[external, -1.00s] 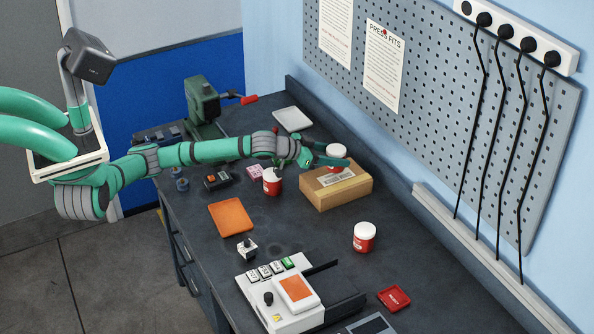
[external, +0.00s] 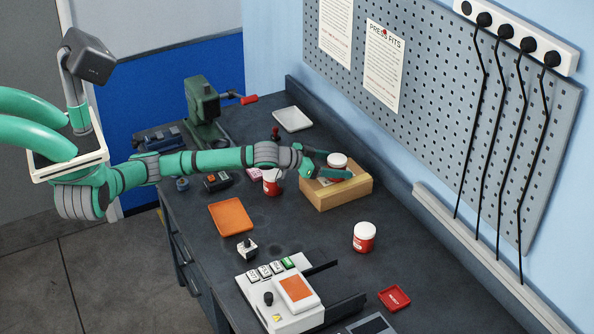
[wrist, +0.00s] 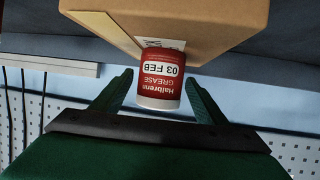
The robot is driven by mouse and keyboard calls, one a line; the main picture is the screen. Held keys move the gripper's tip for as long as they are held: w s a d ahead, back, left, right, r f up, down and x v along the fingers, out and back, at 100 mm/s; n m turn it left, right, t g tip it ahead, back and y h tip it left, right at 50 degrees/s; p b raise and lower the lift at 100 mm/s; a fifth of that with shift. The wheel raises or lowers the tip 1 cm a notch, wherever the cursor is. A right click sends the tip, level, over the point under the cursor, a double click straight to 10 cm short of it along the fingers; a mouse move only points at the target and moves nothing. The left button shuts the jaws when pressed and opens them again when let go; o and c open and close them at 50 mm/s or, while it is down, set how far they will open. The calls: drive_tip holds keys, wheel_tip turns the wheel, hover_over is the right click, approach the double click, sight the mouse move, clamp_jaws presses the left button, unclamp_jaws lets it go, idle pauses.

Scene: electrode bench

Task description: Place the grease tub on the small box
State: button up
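The grease tub (external: 337,161), red with a white lid, stands upright on the top of the small cardboard box (external: 337,193). In the wrist view the tub (wrist: 160,80) appears upside down, its GREASE label facing me, with the box (wrist: 190,22) at the top of the picture. My gripper (external: 334,166) is at the tub, just over the box. In the wrist view my gripper (wrist: 160,86) is open, with a finger on each side of the tub and a visible gap on both sides. The tub's base is partly hidden in the external view.
A white tray (external: 292,119) and green press (external: 203,105) are behind. The pegboard wall (external: 450,110) rises along the right.

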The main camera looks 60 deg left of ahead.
drive_tip(key=shift+r, duration=0.1)
drive_tip(key=shift+s+r, duration=0.15)
drive_tip(key=shift+s, duration=0.05)
drive_tip(key=v, duration=1.1)
drive_tip(key=shift+s, duration=0.25)
drive_tip(key=shift+r, duration=0.1)
